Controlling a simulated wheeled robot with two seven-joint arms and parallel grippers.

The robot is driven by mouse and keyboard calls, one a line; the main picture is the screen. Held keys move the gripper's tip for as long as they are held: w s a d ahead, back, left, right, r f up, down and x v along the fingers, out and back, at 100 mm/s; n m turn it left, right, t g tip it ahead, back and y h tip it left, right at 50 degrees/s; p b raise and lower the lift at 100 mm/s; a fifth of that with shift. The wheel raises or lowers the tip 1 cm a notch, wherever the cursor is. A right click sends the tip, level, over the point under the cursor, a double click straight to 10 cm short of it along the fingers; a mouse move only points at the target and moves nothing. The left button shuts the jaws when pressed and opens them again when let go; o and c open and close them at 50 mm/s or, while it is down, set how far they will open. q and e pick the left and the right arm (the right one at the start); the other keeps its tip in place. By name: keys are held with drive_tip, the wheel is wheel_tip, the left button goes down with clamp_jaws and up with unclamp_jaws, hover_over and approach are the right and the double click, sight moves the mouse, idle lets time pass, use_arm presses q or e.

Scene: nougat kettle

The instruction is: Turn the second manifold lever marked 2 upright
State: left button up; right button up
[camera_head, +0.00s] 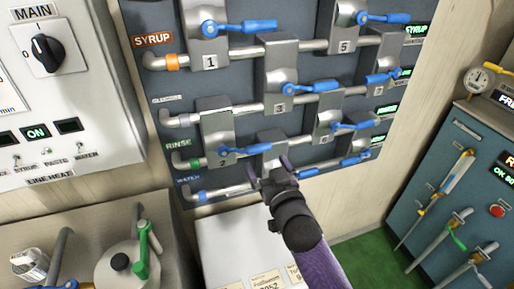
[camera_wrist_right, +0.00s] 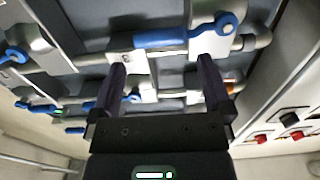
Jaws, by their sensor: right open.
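The valve block marked 2 (camera_head: 215,128) sits on the left of the manifold's green-banded rinse pipe. Its blue lever (camera_head: 246,150) lies nearly level, pointing right from its pivot. In the right wrist view, a level blue lever (camera_wrist_right: 165,40) with its pivot at the right appears to be the same one; no number is readable there. My right gripper (camera_head: 269,167) is open and empty, just below and right of the lever's end in the head view. In the wrist view its fingers (camera_wrist_right: 163,85) are spread, pointing towards the panel. Contact cannot be told. My left gripper is out of view.
Neighbouring blue levers lie close by: lever 1 (camera_head: 245,26) above and lever 3 (camera_head: 312,88) to the upper right. A white box (camera_head: 225,245) stands below the panel. A kettle lid with a green handle (camera_head: 142,250) is lower left; a blue-grey cabinet (camera_head: 440,170) is right.

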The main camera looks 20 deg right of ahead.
sight(257, 147)
drive_tip(key=w+b, duration=0.1)
drive_tip(key=w, duration=0.6)
drive_tip(key=shift+w+a+f+b, duration=0.1)
drive_tip(key=shift+w+a+b, duration=0.05)
drive_tip(key=shift+w+b, duration=0.15)
drive_tip(key=c, duration=1)
clamp_jaws()
